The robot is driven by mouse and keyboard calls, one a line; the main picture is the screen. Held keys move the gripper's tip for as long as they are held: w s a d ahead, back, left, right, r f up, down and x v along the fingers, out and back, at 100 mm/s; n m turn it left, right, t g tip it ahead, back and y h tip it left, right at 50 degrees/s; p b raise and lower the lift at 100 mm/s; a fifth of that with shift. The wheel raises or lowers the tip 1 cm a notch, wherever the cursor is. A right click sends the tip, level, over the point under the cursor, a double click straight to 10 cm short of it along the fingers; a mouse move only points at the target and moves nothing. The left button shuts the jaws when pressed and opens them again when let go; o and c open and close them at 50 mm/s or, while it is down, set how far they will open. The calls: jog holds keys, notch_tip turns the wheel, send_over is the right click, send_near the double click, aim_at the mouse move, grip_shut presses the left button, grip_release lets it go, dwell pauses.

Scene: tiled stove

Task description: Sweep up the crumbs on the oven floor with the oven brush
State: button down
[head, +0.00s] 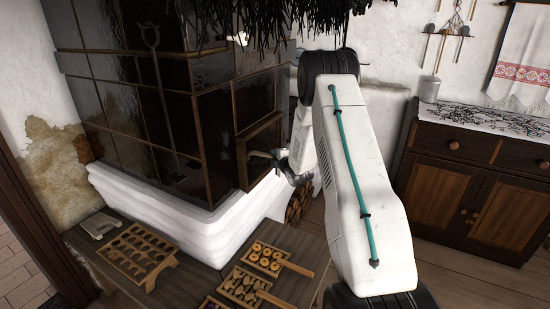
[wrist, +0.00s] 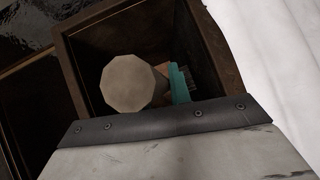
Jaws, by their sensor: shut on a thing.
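The oven opening (head: 262,140) is a dark, brown-framed recess in the side of the tiled stove; its frame also shows in the wrist view (wrist: 85,75). My gripper (head: 272,156) is at this opening and small in the head view. It is shut on the oven brush, whose pale, many-sided handle end (wrist: 128,83) faces the wrist camera. Beside it are a bit of brown wood and a teal part with dark ridges or bristles; I cannot tell whether these belong to brush or gripper. The oven floor is mostly hidden, and no crumbs can be made out.
A white ledge (head: 185,222) runs round the stove's base. A low table (head: 205,260) in front bears a wooden tray with round hollows (head: 138,252) and small trays of baked goods (head: 264,260). Firewood lies below the oven. A dark cabinet (head: 475,185) stands at the right.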

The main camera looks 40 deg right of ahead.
jog(key=shift+f, duration=0.55)
jog(key=shift+s+d, duration=0.1)
